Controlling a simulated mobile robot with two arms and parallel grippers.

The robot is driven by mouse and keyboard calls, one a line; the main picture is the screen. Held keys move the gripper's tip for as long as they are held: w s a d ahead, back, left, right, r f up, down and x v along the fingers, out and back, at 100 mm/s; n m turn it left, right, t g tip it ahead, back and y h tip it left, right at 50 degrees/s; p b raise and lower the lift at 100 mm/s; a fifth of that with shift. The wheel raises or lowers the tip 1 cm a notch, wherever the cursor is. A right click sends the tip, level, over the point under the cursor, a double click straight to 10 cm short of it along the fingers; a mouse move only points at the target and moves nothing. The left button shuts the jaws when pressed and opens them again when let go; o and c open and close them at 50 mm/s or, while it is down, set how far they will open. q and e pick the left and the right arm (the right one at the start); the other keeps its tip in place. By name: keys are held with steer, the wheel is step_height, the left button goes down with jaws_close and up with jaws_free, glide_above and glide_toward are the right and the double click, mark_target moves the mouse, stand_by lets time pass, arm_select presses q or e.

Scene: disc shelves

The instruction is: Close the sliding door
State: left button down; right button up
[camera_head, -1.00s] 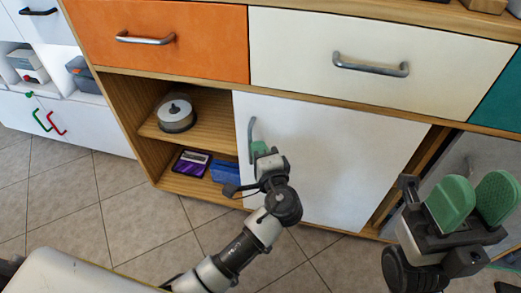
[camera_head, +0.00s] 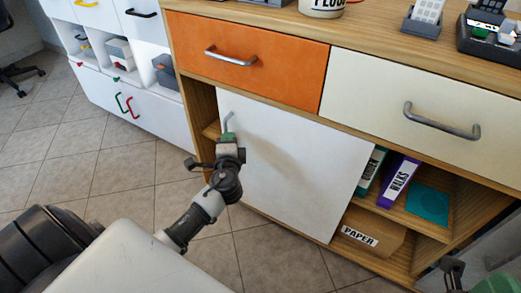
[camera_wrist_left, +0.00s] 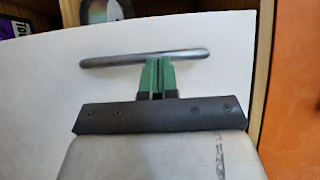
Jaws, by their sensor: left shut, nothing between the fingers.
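The white sliding door (camera_head: 290,170) covers most of the left part of the cabinet's lower opening, with a narrow gap at its left edge. Its upright grey metal handle (camera_head: 227,121) is near that edge. My left gripper (camera_head: 228,137) is at the handle. In the left wrist view, the green fingers (camera_wrist_left: 157,78) are shut together with their tips at the handle bar (camera_wrist_left: 190,54), which runs across them and is not between them. Whether they touch it is hard to tell. Part of my right gripper (camera_head: 480,283) shows at the bottom right corner, mostly cut off.
Right of the door, an open compartment holds binders (camera_head: 398,181), a teal item (camera_head: 428,203) and a paper box (camera_head: 370,231). An orange drawer (camera_head: 245,53) and a cream drawer (camera_head: 430,105) are above. Tiled floor is free at left (camera_head: 80,165).

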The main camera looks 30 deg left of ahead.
arm_select(q)
steer(key=a+b, duration=0.1)
steer(key=a, duration=1.2)
steer(key=shift+a, duration=0.25)
